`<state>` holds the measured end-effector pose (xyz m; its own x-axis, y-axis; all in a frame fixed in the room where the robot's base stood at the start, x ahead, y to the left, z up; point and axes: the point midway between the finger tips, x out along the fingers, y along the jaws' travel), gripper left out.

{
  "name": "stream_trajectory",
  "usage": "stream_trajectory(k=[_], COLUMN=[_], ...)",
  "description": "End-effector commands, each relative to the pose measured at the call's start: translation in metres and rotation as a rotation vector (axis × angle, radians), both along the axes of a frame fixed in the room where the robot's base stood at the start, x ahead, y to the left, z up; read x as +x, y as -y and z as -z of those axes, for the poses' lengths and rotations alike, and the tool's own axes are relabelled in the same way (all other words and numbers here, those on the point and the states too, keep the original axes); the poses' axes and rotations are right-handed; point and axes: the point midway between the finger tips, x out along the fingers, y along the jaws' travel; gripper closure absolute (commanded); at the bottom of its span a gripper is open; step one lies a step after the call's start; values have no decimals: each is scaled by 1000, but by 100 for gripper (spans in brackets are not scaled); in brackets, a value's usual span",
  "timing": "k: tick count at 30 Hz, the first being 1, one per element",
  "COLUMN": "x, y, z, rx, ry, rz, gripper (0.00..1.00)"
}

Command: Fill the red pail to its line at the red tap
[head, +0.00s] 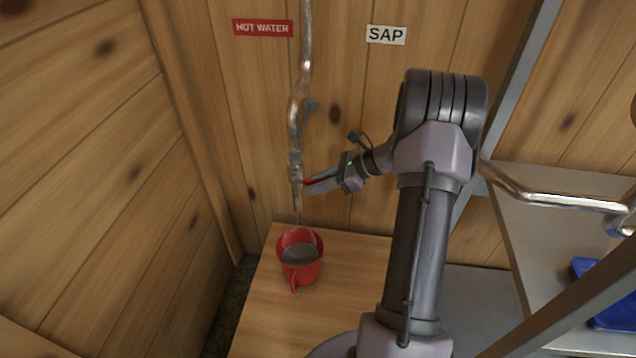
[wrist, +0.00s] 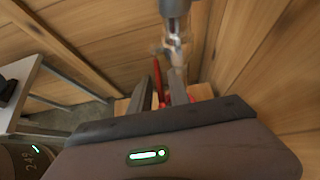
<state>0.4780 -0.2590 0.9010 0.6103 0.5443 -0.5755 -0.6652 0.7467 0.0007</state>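The red pail (head: 291,279) stands upright on a wooden bench below the red tap, with a grey surface inside that looks like liquid. Its fill line cannot be made out. The tap (head: 295,172) hangs at the end of a metal pipe, its spout above the pail. Its red lever (wrist: 157,82) shows in the wrist view between my fingers, nearer the left one. My gripper (head: 308,185) is at the tap from the right, fingers apart around the lever. In the wrist view, parts of the pail show behind the fingers, mostly hidden.
A red HOT WATER sign (head: 263,28) and a white SAP sign (head: 386,35) are on the wall. The wooden bench (head: 262,325) is clear around the pail. At right are a metal pipe (head: 550,198), a grey shelf and a blue object (head: 618,310).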

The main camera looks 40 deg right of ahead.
Motion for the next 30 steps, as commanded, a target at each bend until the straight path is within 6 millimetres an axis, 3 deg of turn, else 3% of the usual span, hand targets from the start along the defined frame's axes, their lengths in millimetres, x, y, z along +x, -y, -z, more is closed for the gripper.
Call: stream_trajectory(k=[10, 17, 30], x=[0, -2, -101], y=[0, -1, -54], z=[-3, -44, -49], rx=[-1, -1, 1], ry=[1, 1, -1], rz=[-1, -1, 3], gripper=[71, 71, 71])
